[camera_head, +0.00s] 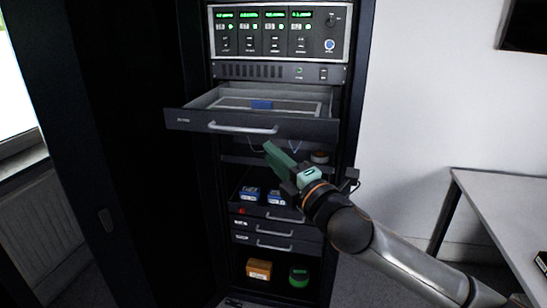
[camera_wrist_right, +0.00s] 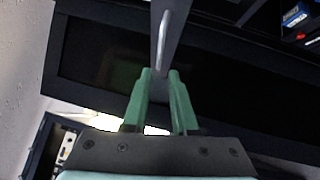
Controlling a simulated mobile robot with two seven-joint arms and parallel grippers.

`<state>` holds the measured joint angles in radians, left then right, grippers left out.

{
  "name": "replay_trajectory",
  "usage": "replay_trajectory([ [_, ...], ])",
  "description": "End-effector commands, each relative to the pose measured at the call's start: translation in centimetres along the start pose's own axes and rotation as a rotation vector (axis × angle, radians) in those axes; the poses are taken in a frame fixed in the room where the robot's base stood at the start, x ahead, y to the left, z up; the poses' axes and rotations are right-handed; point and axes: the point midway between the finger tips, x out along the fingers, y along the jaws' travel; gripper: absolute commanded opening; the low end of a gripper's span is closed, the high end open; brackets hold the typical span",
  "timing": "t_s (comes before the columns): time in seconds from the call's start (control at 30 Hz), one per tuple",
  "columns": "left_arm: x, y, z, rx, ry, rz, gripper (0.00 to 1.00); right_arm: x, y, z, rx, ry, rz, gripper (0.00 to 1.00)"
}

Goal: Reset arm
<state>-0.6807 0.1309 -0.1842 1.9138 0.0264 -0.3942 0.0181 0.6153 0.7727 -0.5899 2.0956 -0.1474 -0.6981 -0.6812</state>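My right gripper (camera_head: 268,148) reaches in from the right, in front of the cabinet and just below the open top drawer (camera_head: 180,120). In the right wrist view its two green fingers (camera_wrist_right: 160,73) stand a little apart with nothing held between them. A drawer front with a pale handle (camera_wrist_right: 163,38) lies beyond the fingertips, apart from them. My left gripper is in neither view.
The instrument panel (camera_head: 278,33) with green displays is above the drawer. Blue items (camera_head: 249,193) lie in a lower open drawer. Closed drawers (camera_head: 275,236), an orange box (camera_head: 258,269) and a green object (camera_head: 299,275) are below. A grey table (camera_head: 500,205) stands at right.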

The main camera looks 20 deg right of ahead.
Motion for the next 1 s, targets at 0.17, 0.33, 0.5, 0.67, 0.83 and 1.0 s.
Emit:
replay_trajectory([
  [0.17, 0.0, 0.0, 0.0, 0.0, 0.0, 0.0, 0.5, 0.0, 0.0, 0.0, 0.0, 0.0, 0.0, 0.26],
  [0.33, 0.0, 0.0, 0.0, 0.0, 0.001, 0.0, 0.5, 0.0, 0.0, 0.0, 0.0, 0.0, 0.0, 0.26],
  [0.5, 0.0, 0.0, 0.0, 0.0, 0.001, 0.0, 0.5, -0.1, -1.2, -0.4, 0.037, 0.006, -0.021, 0.26],
  [0.67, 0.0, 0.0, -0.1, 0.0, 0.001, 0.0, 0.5, -1.4, -7.6, -2.5, 0.242, 0.024, -0.129, 0.26],
  [0.83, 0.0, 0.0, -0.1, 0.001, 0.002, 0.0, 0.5, -5.0, -17.1, -5.6, 0.585, -0.001, -0.299, 0.26],
  [1.0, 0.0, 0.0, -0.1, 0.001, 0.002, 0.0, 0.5, -10.9, -25.8, -8.5, 0.925, -0.1, -0.462, 0.26],
])
